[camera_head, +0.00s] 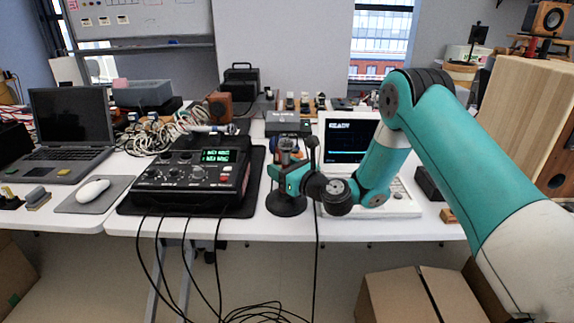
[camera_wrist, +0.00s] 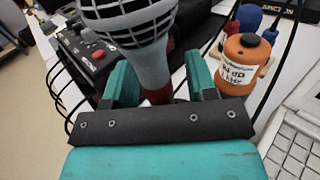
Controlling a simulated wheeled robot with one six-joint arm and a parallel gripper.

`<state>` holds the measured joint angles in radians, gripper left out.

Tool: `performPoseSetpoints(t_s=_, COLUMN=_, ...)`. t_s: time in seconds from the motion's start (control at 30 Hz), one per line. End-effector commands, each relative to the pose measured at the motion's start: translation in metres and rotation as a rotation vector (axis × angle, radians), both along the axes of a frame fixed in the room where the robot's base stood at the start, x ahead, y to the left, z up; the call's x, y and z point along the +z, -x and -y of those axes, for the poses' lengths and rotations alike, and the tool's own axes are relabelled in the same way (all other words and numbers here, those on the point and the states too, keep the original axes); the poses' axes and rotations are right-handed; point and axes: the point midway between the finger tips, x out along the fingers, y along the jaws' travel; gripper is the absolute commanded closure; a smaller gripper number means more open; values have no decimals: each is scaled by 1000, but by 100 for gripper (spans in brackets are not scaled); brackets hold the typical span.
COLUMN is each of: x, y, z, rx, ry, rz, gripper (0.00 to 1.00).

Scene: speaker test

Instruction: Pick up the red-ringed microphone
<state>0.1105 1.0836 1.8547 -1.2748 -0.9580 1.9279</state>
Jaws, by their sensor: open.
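The microphone (camera_wrist: 130,22) has a grey mesh head and a grey tapering body with a dark red band (camera_wrist: 157,96) low on it. It stands between the two fingers of my gripper (camera_wrist: 160,85) in the wrist view. My gripper is open, with a teal finger on each side of the body; I cannot tell whether either touches it. In the head view, the microphone (camera_head: 288,146) shows small above my gripper (camera_head: 290,177), over a round black base (camera_head: 287,206) near the table's front edge. My gripper hides its lower part.
A black mixer (camera_head: 195,175) with cables over the front edge is close on the left. An orange cylinder (camera_wrist: 238,66) with a white label and a blue-headed object (camera_wrist: 248,18) are close on the right. A white computer (camera_head: 350,140) stands behind my arm.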

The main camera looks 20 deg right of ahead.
Motion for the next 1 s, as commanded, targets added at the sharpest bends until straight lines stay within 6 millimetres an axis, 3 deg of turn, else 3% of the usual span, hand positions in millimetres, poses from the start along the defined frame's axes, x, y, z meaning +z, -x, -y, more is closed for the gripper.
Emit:
performPoseSetpoints(t_s=0.27, x=-1, y=-2, z=-1, rx=-1, ry=0, rz=-1, gripper=50)
performPoseSetpoints(t_s=0.4, x=-1, y=-2, z=-1, rx=-1, ry=0, rz=-1, gripper=83)
performPoseSetpoints(t_s=0.5, x=-1, y=-2, z=-1, rx=-1, ry=0, rz=-1, gripper=100)
performPoseSetpoints(t_s=0.83, x=3, y=-2, z=-1, rx=-1, ry=0, rz=1, gripper=100)
performPoseSetpoints(t_s=1.0, x=19, y=-3, z=-1, rx=-1, ry=1, rz=3, gripper=100)
